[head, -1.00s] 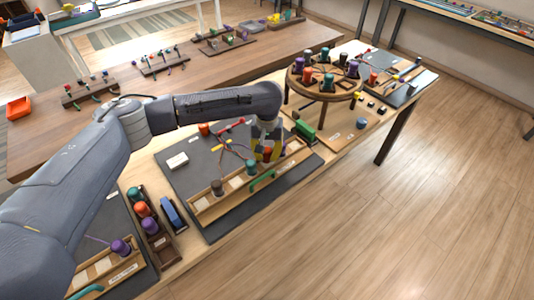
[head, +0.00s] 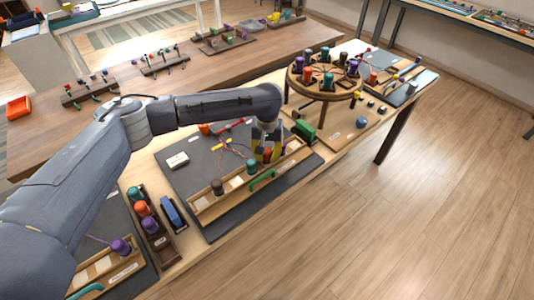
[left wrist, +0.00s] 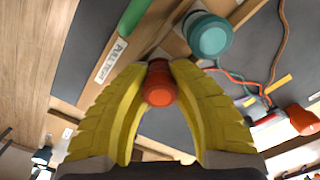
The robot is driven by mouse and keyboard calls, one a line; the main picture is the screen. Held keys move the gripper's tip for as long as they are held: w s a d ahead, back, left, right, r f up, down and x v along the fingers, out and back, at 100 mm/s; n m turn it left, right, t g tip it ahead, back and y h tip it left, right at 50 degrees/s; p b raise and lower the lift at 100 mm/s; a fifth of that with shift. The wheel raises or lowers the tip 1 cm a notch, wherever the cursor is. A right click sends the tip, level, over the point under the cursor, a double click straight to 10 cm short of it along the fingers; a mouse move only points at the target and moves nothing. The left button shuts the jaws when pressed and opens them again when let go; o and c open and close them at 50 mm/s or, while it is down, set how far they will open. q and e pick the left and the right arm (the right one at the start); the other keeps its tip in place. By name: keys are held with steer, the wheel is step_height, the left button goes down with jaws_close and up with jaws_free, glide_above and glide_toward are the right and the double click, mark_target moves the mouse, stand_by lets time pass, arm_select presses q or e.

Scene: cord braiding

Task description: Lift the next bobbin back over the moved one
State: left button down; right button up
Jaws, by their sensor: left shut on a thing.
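My left gripper (head: 267,156) is over the right part of the wooden bobbin rack (head: 203,208). In the left wrist view its yellow fingers (left wrist: 160,95) are shut on an orange-red bobbin (left wrist: 160,84). A dark brownish bobbin (head: 217,187) stands further left. Thin cords (left wrist: 282,45) run beside the teal bobbin. My right gripper is not in view.
A green handle (head: 262,180) is at the rack's front. An orange-red piece (head: 204,129) lies at the mat's back. A round stand with several bobbins (head: 325,92) is behind right. A bobbin box (head: 151,225) is at left. The grey mat (head: 190,172) has free room.

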arm_select(q)
steer(key=shift+f, duration=0.4)
steer(key=c, duration=1.2)
jaws_free()
